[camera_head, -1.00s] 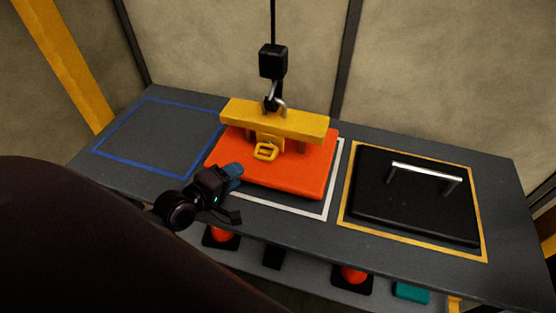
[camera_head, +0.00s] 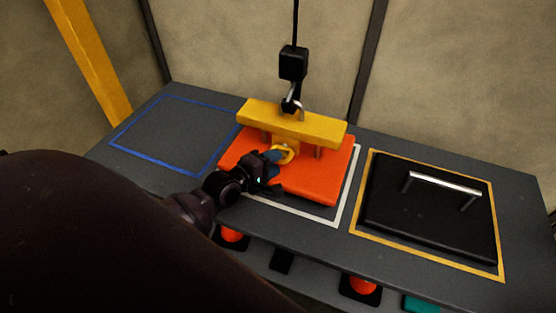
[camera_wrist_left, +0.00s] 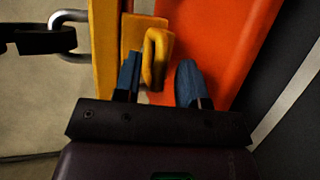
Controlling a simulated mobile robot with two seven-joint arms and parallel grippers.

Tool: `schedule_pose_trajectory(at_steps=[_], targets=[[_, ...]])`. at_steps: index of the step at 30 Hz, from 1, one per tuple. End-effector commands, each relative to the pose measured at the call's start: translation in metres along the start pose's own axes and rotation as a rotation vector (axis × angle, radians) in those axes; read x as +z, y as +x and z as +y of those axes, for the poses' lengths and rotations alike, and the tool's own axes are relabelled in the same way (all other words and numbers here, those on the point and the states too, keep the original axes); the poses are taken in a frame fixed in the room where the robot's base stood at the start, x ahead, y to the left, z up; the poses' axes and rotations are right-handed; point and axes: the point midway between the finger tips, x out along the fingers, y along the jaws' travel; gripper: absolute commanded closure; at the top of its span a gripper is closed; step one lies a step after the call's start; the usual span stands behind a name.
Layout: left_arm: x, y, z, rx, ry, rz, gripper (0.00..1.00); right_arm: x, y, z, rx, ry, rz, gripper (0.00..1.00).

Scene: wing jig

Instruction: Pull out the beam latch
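The yellow beam (camera_head: 290,123) hangs from a hook (camera_head: 292,100) and spans the orange plate (camera_head: 318,182). The yellow ring-shaped latch (camera_head: 283,155) sits at the middle of the beam's near side. My left gripper (camera_head: 274,158) is at the latch, over the orange plate. In the left wrist view the latch (camera_wrist_left: 156,58) lies between and just beyond the blue fingertips of the left gripper (camera_wrist_left: 160,82). The fingers are apart, with a gap on each side of the latch. My right gripper is not in view.
A black plate with a silver handle (camera_head: 444,182) lies in a yellow outline at the right. A blue outlined area (camera_head: 175,135) at the left is empty. Orange items (camera_head: 233,236) sit on a lower shelf. The hoist cable and black block (camera_head: 293,62) rise above the beam.

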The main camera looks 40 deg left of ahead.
Motion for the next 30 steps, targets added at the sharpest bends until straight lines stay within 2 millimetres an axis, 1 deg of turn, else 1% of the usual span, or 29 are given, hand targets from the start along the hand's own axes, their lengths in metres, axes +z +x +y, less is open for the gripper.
schedule_pose_trajectory(at_steps=[1,6,16,17,21,24,30], targets=[[0.0,0.006,0.0,0.0,0.0,-0.001,0.62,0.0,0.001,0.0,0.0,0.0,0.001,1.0],[0.0,0.017,0.0,0.0,0.001,0.0,0.62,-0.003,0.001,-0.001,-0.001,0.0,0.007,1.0],[0.0,0.019,0.0,-0.001,0.001,0.0,0.62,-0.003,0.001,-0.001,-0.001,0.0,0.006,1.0],[0.0,0.019,0.0,0.0,0.001,0.0,0.65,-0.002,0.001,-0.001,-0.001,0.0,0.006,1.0],[0.0,0.019,0.0,0.0,0.001,0.0,0.87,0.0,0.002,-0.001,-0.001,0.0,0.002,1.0],[0.0,0.018,-0.001,-0.002,0.001,0.0,1.0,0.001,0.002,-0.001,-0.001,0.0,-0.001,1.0],[0.0,0.018,-0.002,-0.004,0.001,0.001,1.0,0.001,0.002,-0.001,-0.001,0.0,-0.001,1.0]])
